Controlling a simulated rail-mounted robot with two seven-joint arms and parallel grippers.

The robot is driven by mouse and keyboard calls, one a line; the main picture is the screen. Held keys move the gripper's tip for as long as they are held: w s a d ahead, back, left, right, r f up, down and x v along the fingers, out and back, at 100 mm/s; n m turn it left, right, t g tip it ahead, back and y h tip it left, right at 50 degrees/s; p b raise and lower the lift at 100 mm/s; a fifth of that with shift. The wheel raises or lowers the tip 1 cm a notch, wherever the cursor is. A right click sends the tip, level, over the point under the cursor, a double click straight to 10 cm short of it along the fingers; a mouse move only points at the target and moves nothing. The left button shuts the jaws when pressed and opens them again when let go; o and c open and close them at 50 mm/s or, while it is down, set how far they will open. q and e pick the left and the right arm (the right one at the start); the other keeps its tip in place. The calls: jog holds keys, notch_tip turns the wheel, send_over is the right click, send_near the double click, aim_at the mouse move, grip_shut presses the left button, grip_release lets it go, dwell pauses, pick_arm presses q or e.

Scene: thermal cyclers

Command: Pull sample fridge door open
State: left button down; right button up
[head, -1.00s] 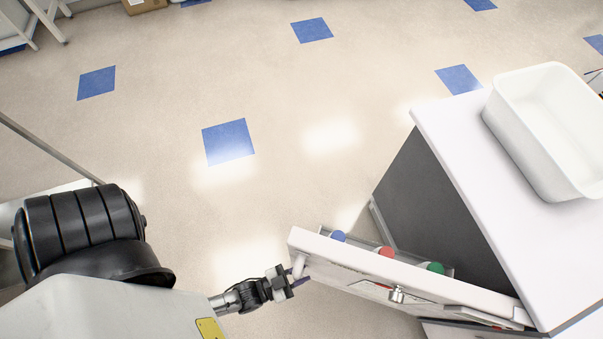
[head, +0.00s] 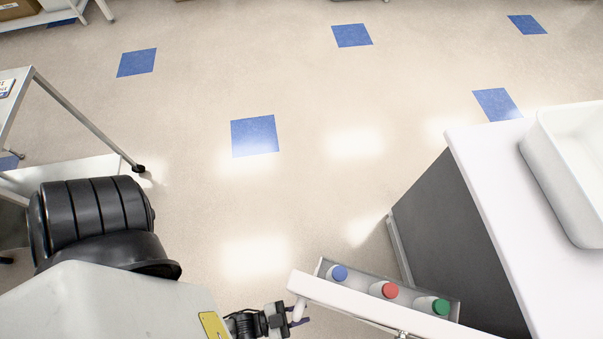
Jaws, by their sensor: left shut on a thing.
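The sample fridge (head: 440,230) stands at the right, with a white top and a dark grey side. Its white door (head: 345,302) is swung open, its free edge well away from the cabinet. Bottles with a blue cap, a red cap and a green cap stand in the door's inner shelf (head: 411,298). My left gripper (head: 298,316) is at the door's free end on its outer side, shut on the door handle, which is mostly hidden by the fingers. The lower part of the door is cut off by the frame. My right gripper is not in view.
A white tub (head: 570,200) sits on the fridge top. A white wheeled cart (head: 85,125) stands at the left, near my left arm. The floor (head: 330,200) between cart and fridge is clear. A shelf with a box is at the far upper left.

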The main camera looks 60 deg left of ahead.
pick_arm(q)
jog(key=shift+s+f, duration=0.1)
jog(key=c, duration=1.4)
grip_release()
jog(key=o, duration=0.5)
jog(key=shift+s+a, duration=0.15)
jog(key=shift+a, duration=0.05)
jog(key=shift+c, duration=0.2)
jog(key=shift+d, duration=0.1)
jog(key=p+v, duration=0.1)
jog(key=v, duration=1.2)
jog(key=shift+s, duration=0.3)
